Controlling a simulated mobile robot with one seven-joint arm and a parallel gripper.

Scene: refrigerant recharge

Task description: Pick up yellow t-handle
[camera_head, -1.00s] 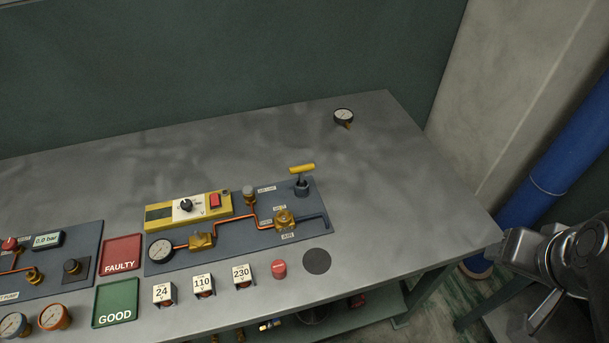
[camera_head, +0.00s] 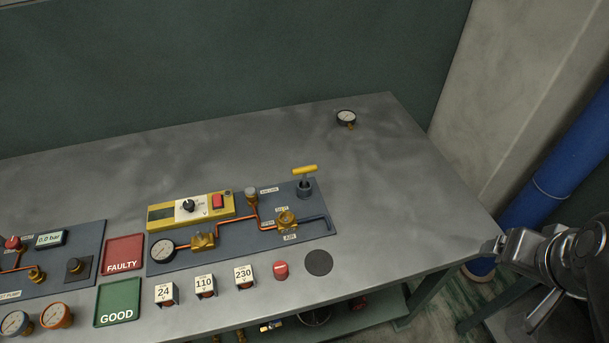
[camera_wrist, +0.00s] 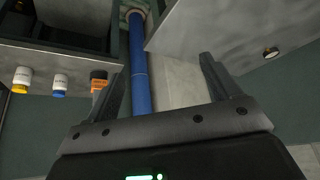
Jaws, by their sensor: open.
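The yellow t-handle (camera_head: 305,169) stands upright in a dark round holder (camera_head: 305,188) at the back right corner of the grey panel. Its yellow bar is on top of a short stem. My gripper (camera_wrist: 160,85) is open and empty in the wrist view, its two dark fingers spread apart. In the head view my arm is at the right edge, beyond the table's right end and well apart from the t-handle. The t-handle does not show in the wrist view.
The panel (camera_head: 215,262) carries copper pipes, valves and a gauge (camera_head: 162,250). A loose gauge (camera_head: 346,118) lies at the back right of the table. A red button (camera_head: 281,270) and black disc (camera_head: 318,262) are in front. A blue pipe (camera_head: 560,155) stands right. The table's right part is clear.

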